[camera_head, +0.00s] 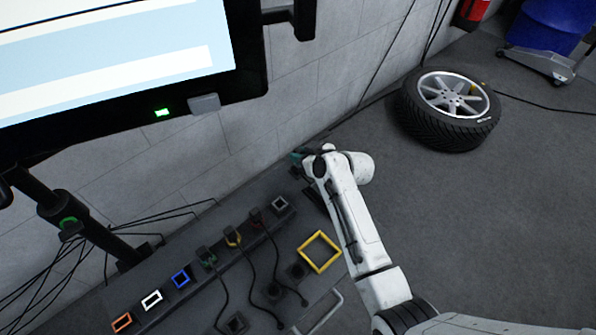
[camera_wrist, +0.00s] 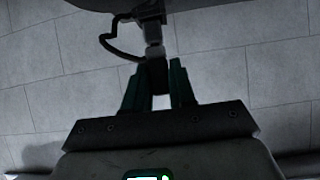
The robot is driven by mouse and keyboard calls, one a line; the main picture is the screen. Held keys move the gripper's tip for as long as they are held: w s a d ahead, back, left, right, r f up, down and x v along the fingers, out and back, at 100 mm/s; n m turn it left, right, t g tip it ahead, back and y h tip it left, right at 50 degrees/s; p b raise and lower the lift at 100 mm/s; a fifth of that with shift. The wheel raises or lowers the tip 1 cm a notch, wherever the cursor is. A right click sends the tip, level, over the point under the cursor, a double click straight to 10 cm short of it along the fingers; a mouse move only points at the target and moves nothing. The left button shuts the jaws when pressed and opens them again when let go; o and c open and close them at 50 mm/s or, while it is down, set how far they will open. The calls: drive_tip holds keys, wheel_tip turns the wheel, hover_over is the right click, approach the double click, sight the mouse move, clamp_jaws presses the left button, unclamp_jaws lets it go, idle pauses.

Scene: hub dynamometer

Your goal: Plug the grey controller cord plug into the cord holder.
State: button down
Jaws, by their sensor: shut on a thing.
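In the wrist view, my gripper (camera_wrist: 157,88) has its teal fingers shut on a dark grey block, which looks like the grey controller cord plug (camera_wrist: 156,72). A lighter grey piece (camera_wrist: 153,34) extends beyond the block, towards a dark body at the top of the picture. A black cord (camera_wrist: 109,42) loops out to the left there. Whether the plug touches or sits in anything is unclear. In the head view, my gripper (camera_head: 297,158) is near the wall past the far end of the bench, and the plug is too small to make out. I cannot identify the cord holder for certain.
A bench panel has orange (camera_head: 122,322), white (camera_head: 152,299) and blue (camera_head: 181,277) framed sockets, several corded plugs, and a yellow square frame (camera_head: 319,251). A large monitor (camera_head: 120,70) hangs at the upper left.

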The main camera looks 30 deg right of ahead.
drive_tip(key=shift+f+b, duration=0.85)
drive_tip(key=shift+f, duration=0.25)
drive_tip(key=c, duration=0.8)
unclamp_jaws()
drive_tip(key=shift+c, duration=0.2)
drive_tip(key=p+v, duration=0.2)
drive_tip(key=v, duration=0.9)
drive_tip(key=shift+f+p, duration=0.1)
drive_tip(key=shift+p, duration=0.3)
drive_tip(key=s+a+f+g, duration=0.1)
drive_tip(key=s+g, duration=0.1)
drive_tip(key=s, duration=0.2)
drive_tip(key=s+a+f+g, duration=0.1)
drive_tip(key=s, duration=0.4)
drive_tip(key=s+a+f+g, duration=0.1)
drive_tip(key=s+a+g, duration=0.1)
drive_tip(key=s, duration=0.3)
drive_tip(key=shift+s+f+g, duration=0.2)
drive_tip(key=shift+f+g, duration=0.1)
drive_tip(key=shift+f, duration=0.05)
drive_tip(key=s+a+r+m+g+h, duration=0.15)
drive_tip(key=s+g, duration=0.25)
drive_tip(key=s, duration=1)
wheel_tip(320, 180, up, 14)
drive_tip(key=p, duration=1.4)
drive_tip(key=shift+s+r+g, duration=0.15)
drive_tip(key=shift+r+g, duration=0.05)
drive_tip(key=shift+g, duration=0.1)
